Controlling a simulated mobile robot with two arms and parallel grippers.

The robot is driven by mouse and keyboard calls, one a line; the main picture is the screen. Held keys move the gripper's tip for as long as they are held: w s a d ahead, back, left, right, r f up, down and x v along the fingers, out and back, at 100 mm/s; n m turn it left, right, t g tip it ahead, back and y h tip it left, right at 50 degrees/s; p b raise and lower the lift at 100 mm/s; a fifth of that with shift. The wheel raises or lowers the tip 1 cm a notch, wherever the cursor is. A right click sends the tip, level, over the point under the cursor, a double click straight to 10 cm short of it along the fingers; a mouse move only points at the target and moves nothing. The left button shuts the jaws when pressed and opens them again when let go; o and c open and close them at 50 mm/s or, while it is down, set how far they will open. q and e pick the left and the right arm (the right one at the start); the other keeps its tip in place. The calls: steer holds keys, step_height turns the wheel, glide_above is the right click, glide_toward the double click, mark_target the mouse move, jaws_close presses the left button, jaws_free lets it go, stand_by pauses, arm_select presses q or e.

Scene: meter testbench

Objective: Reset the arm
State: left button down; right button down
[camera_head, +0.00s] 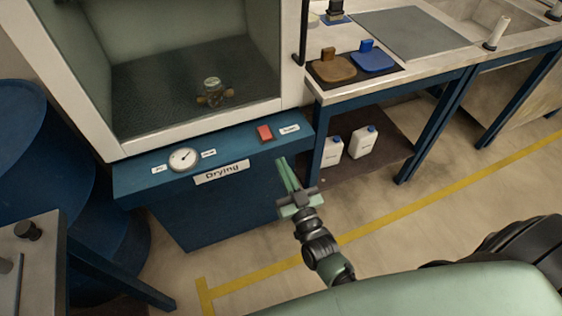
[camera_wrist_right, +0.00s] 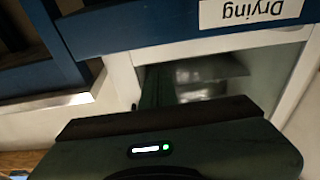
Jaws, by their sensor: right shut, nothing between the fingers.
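My right gripper (camera_head: 287,176) is shut and empty in the head view. Its green fingers point up toward the front of the blue drying station (camera_head: 225,205), just below and right of the red button (camera_head: 265,133). I cannot tell whether the fingertips touch the station's front. My right arm (camera_head: 322,252) reaches in from the bottom. In the right wrist view, the gripper's dark body fills the bottom, and the "Drying" label (camera_wrist_right: 251,11) shows upside down at the top. My left gripper is not in view.
The drying chamber stands open with a small brass meter (camera_head: 213,93) on its dark floor. A dial gauge (camera_head: 183,159) sits on the station's front ledge. A bench to the right holds brown (camera_head: 333,66) and blue (camera_head: 374,58) pads, with white bottles (camera_head: 363,142) on its lower shelf.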

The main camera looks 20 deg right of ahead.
stand_by(0.4)
steer(key=s+f+n+g, duration=0.1)
steer(key=s+f+g, duration=0.35)
steer(key=f, duration=0.65)
steer(key=s+f+g+y, duration=0.1)
steer(key=s+f+g, duration=0.3)
steer(key=f, duration=0.6)
steer(key=s+f+n+g, duration=0.1)
steer(key=s+f+g, duration=0.1)
steer(key=s+f, duration=0.65)
steer(key=s+d+f+g, duration=0.2)
steer(key=s+f, duration=0.3)
steer(key=s, duration=0.3)
steer(key=s+d+f+g+h, duration=0.1)
steer(key=s+f+g, duration=0.3)
steer(key=s, duration=0.4)
steer(key=s+d+f+g, duration=0.2)
steer(key=s+f, duration=0.4)
steer(key=s, duration=0.3)
steer(key=shift+d+f+g+h+p, duration=0.35)
steer(key=shift+g+h+p, duration=0.05)
steer(key=shift+g, duration=0.15)
